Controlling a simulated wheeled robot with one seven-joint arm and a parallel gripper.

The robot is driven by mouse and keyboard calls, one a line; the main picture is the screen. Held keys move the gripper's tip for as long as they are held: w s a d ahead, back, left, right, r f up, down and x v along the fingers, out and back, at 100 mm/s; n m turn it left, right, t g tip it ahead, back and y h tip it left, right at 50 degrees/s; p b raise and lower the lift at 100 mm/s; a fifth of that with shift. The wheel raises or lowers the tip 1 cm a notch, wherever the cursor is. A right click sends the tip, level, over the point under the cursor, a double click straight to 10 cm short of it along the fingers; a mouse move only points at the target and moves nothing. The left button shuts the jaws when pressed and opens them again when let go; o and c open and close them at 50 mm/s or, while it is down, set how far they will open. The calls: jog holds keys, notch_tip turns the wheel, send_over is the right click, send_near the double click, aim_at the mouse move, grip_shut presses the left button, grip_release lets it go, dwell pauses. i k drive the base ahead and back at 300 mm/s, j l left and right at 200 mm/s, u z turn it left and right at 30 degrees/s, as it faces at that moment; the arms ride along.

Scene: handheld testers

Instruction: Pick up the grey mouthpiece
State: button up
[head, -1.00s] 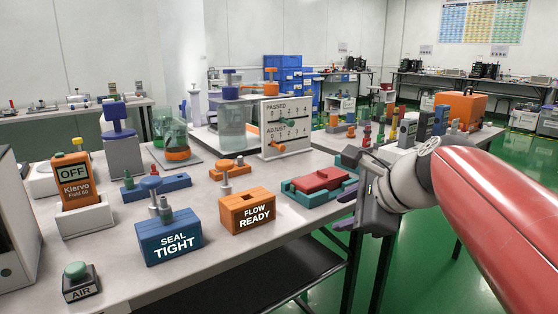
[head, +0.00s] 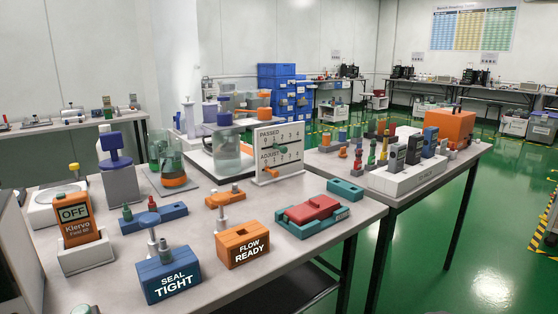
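I cannot tell for certain which piece is the grey mouthpiece. A small grey-green cylinder (head: 164,246) stands upright on the blue SEAL TIGHT block (head: 170,280). Another pale grey post (head: 221,217) stands at the orange FLOW READY block (head: 242,244). My gripper and arm are out of view now, so whether it is open or holds anything does not show.
An orange Klervo tester (head: 77,224) stands in a white cradle at left. A red piece (head: 313,207) sits in a teal tray (head: 298,228). A PASSED/ADJUST panel (head: 278,152) and glass jars stand behind. A second table (head: 392,205) is at right.

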aim_at(165, 253)
jog(key=j+u, duration=0.15)
jog(key=u, duration=1.05)
jog(key=k, duration=0.3)
